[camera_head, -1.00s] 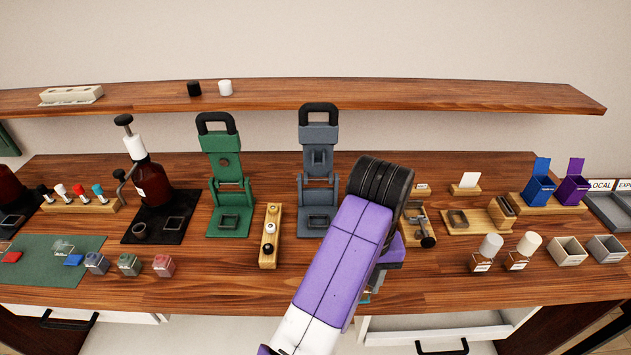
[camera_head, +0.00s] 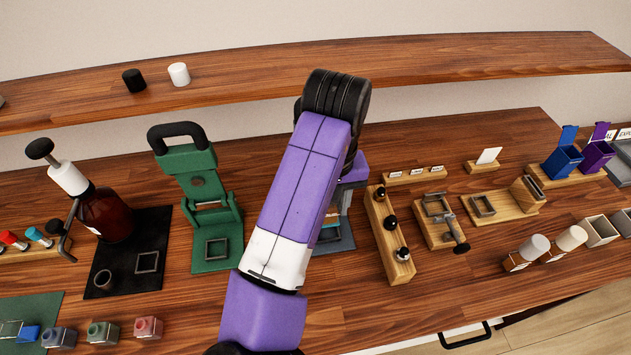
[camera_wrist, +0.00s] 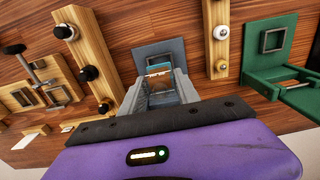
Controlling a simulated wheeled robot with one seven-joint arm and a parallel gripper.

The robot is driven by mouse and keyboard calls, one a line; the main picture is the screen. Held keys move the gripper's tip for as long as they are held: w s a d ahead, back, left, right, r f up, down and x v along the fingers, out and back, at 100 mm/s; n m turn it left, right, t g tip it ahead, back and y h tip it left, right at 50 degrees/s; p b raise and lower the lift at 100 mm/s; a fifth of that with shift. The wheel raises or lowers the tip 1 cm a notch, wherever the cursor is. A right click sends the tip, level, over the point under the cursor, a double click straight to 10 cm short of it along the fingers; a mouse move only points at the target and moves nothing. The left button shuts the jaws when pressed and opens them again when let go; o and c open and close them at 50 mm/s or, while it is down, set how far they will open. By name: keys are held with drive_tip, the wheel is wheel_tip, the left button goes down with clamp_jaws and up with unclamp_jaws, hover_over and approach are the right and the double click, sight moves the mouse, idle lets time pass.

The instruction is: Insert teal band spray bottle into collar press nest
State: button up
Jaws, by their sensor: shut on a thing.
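My gripper (camera_wrist: 160,96) is shut on the teal band spray bottle (camera_wrist: 158,71), of which only a small part with a teal stripe shows between the fingers in the wrist view. The grey press, one of two collar-press-like stands, has its base plate (camera_wrist: 172,48) right beyond the fingertips. In the head view my arm hides most of the grey press, and only part of its base (camera_head: 346,238) shows beside the arm. I cannot tell whether the bottle touches the nest. The green press (camera_head: 205,200) stands to the left, with an empty square nest.
A wooden block with black and white knobs (camera_head: 385,262) stands close right of the grey press. Another wooden block (camera_wrist: 220,45) lies between the two presses. A brown pump bottle (camera_head: 106,212) stands on a black mat at left. A shelf (camera_head: 440,68) runs above the back.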

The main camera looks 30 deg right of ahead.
sight(328, 222)
drive_tip(key=shift+w, duration=0.2)
drive_tip(key=shift+r, duration=0.1)
drive_tip(key=shift+f+b, duration=1.05)
drive_tip(key=shift+f, duration=1.1)
drive_tip(key=shift+p, duration=0.6)
drive_tip(key=shift+f+b, duration=0.7)
drive_tip(key=shift+f, duration=0.45)
drive_tip(key=o, duration=1.3)
drive_tip(key=shift+o, duration=0.2)
drive_tip(key=shift+r, duration=0.1)
